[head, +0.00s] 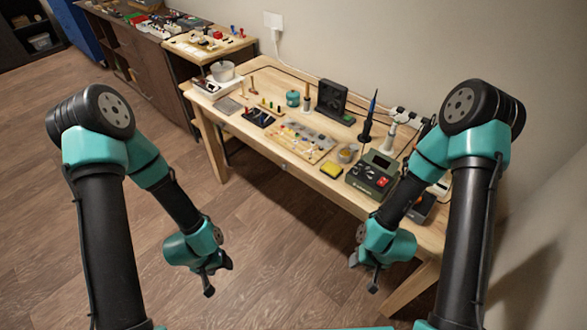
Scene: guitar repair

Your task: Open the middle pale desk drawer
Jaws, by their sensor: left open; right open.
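The pale wooden desk (262,139) stands along the wall. Its front apron faces me, with a small knob or pull (284,166) near the middle. The drawer front (268,156) looks flush with the apron and shut; its outline is hard to make out. My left gripper (215,277) is open and empty, in front of and below the desk's left half. My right gripper (365,274) is open and empty, low near the desk's right front. Both are apart from the drawer.
The desktop holds a parts tray (303,142), a green soldering station (372,174), a yellow sponge (331,170), a black fan-like box (332,98) and small tools. A dark cabinet (150,80) stands further left. The wooden floor (270,235) before the desk is clear.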

